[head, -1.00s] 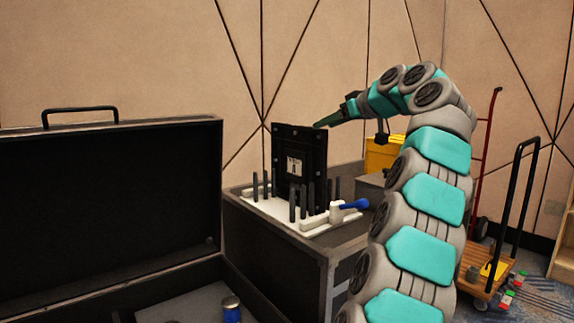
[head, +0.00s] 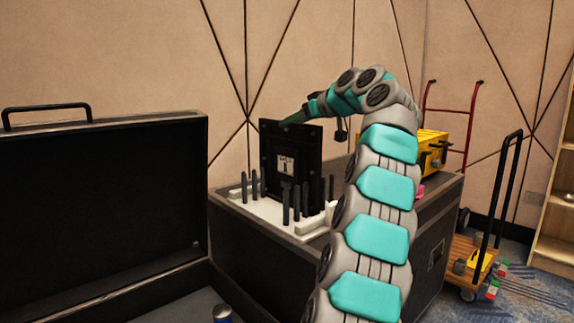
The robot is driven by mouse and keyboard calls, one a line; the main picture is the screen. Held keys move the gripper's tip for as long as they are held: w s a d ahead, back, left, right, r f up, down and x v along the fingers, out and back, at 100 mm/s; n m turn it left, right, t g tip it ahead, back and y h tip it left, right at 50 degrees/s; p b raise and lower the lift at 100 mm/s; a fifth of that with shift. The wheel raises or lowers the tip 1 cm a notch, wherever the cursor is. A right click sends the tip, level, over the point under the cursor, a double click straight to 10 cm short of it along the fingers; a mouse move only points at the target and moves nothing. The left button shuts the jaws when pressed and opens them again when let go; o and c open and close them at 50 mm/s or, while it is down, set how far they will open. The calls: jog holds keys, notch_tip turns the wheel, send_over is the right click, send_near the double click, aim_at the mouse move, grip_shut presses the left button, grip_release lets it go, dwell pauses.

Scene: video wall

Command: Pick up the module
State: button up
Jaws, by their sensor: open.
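The module (head: 288,157) is a flat black square panel with a pale label. It stands upright in a white rack (head: 262,211) with several dark posts, on top of a dark case (head: 265,258). My gripper (head: 288,121) is at the module's top edge, pointing left and slightly down. The gap between the fingers is too small to see.
An open black case (head: 100,200) with its lid up stands at the left. A yellow box (head: 432,150) is behind my arm. A red hand truck (head: 468,125) and a wooden platform cart (head: 470,262) stand at the right. Shelves (head: 556,225) are at the far right.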

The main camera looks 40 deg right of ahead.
jog(key=shift+x, duration=1.6)
grip_shut()
jog(key=shift+r, duration=0.1)
